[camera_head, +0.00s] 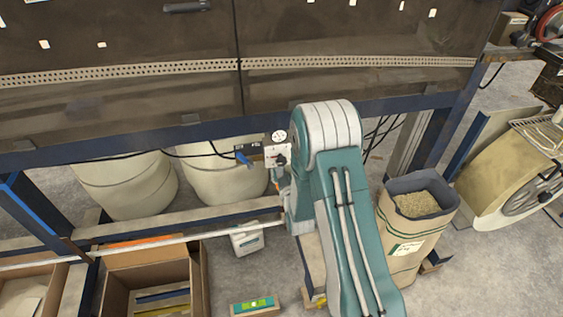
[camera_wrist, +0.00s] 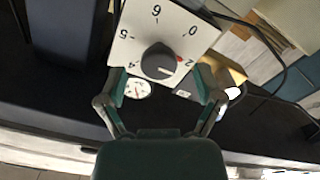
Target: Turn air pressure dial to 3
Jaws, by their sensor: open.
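The air pressure dial is a dark round knob (camera_wrist: 159,62) on a white square plate (camera_wrist: 133,27) with printed numbers, in the wrist view. The digits 0, 2, 4, 5 and 6 are readable around it. A red mark sits at the plate's right, beside the 2; a pale line shows on the knob's lower right. My gripper (camera_wrist: 161,82) is open, its two fingers apart on either side below the knob; I cannot tell whether they touch it. In the head view the knob (camera_head: 281,160) and its plate show left of my teal arm, which hides most of the gripper.
A blue valve handle (camera_head: 243,158) is left of the panel. A blue beam (camera_head: 90,150) runs behind. A paper sack (camera_head: 415,235) stands right of my arm, and cardboard boxes (camera_head: 150,262) lie at the lower left.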

